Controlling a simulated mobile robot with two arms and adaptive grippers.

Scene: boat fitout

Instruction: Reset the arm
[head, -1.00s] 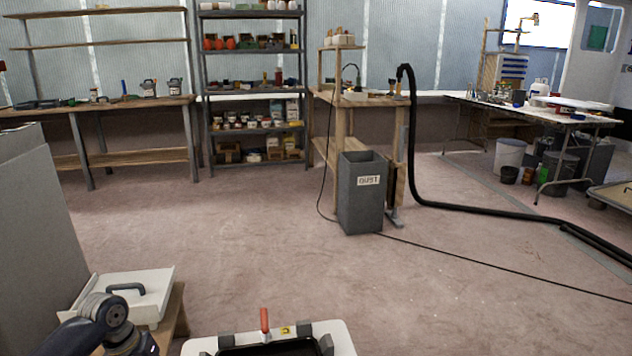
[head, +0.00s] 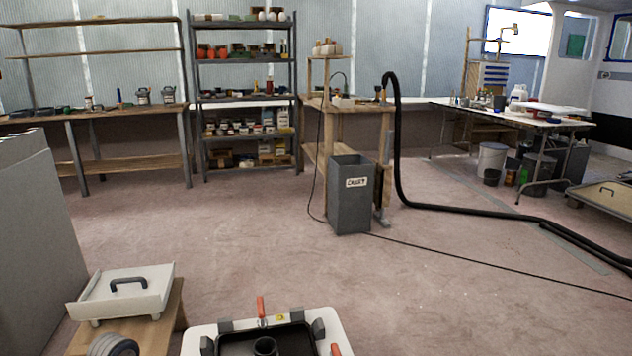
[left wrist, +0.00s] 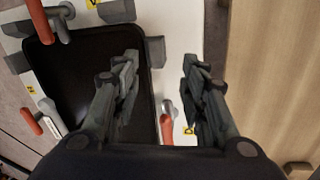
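My left gripper (left wrist: 160,78) is open in the left wrist view, with its two dark fingers apart and nothing between them. It is above a white fixture (left wrist: 180,40) with a black recess (left wrist: 90,75) and red-handled clamps (left wrist: 168,125). The same white fixture (head: 197,338) shows at the bottom of the head view, cut off by the frame edge. A black round piece (head: 265,345) shows in its recess there. My left gripper cannot be made out in the head view. My right gripper is in neither view.
A white lid-like panel with a dark handle (head: 128,283) rests on a wooden stand (head: 170,318) at lower left. A grey dust bin (head: 350,200), a black hose (head: 450,207) and a thin cable (head: 480,265) are farther out. The floor (head: 210,230) between is clear.

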